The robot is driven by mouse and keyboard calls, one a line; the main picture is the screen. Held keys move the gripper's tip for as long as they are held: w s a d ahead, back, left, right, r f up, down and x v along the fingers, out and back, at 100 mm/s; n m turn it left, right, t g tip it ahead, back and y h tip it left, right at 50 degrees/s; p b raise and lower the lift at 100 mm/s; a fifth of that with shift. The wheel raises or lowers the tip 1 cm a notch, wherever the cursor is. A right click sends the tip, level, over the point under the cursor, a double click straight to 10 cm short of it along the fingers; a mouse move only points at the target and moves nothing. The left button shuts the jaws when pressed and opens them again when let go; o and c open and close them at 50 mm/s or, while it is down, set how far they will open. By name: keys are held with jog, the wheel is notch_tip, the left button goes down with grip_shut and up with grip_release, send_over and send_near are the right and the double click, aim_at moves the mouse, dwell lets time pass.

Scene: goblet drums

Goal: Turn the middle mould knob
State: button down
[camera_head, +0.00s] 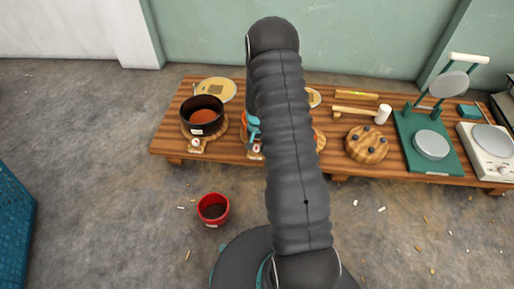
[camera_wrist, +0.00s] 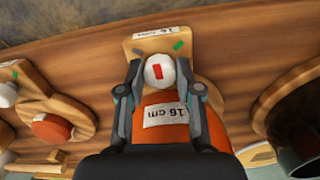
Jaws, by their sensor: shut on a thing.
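The middle mould (camera_wrist: 160,128) is an orange drum with a "16 cm" label on its side. Its white round knob (camera_wrist: 159,68) carries a red mark and sits on a wooden plate (camera_wrist: 143,45) with green marks and another "16 cm" label. My gripper (camera_wrist: 160,74) is shut on the knob, one finger on each side. The red mark shows clearly between the fingers. In the head view, my arm covers most of the middle mould, and part of my gripper (camera_head: 253,130) shows beside the arm.
A dark pot (camera_head: 203,116) on a wooden base stands left on the wooden bench (camera_head: 228,148). To the right are a round wooden block (camera_head: 367,144), a mallet (camera_head: 383,114) and a green press (camera_head: 432,145). A red bucket (camera_head: 213,209) stands on the floor.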

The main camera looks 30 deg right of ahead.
aim_at(257, 147)
jog(key=n, duration=0.2)
jog(key=n+b, duration=0.1)
jog(key=n, duration=0.1)
jog(key=shift+s+f+n, duration=0.15)
jog(key=shift+n, duration=0.15)
jog(key=shift+n+b, duration=0.6)
jog(key=shift+n, duration=1.3)
jog(key=shift+s, duration=0.1)
jog(key=c, duration=1.1)
grip_release()
jog(key=shift+o, duration=0.2)
jog(key=shift+w+r, duration=0.2)
jog(key=shift+r, duration=0.4)
notch_tip(257, 147, up, 11)
